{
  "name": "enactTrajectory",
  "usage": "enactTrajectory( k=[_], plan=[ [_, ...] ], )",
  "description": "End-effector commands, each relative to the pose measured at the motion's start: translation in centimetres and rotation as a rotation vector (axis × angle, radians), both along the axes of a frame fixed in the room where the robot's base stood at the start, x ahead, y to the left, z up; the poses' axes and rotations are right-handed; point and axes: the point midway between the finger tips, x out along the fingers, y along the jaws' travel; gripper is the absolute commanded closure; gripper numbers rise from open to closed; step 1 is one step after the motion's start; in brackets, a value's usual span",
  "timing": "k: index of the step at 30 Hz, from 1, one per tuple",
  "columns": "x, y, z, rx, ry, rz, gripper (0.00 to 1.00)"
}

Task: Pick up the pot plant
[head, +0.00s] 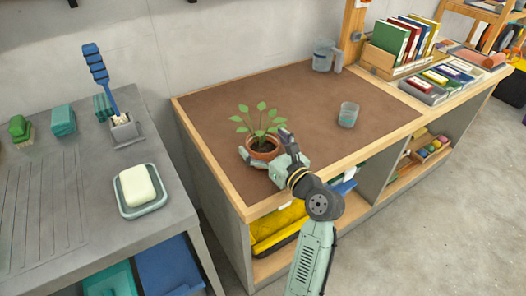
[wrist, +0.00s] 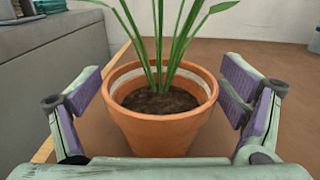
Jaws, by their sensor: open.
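The pot plant (head: 263,146) stands upright on the brown worktop, near its front left part. It is a terracotta pot with dark soil and several green leafy stems. In the wrist view the pot (wrist: 160,125) sits between my two fingers, with a visible gap on each side. My gripper (head: 266,156) is open around the pot, one finger on its left and one on its right. It also shows in the wrist view (wrist: 160,100), its purple pads apart from the pot. The pot's lower front is hidden by my gripper's palm.
A grey container (head: 323,55) is at the back, with books (head: 405,40) further right. A grey table (head: 60,190) with a soap dish (head: 143,205) is at left, across a gap.

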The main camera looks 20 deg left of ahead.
Motion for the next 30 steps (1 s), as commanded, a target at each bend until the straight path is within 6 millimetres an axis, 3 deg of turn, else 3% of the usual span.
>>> enactTrajectory(
  k=[4, 30],
  plan=[
    [-0.01, -0.03, -0.03, 0.000, 0.000, 0.000, 0.11],
    [-0.03, -0.05, -0.02, 0.000, 0.000, 0.000, 0.69]
  ],
)
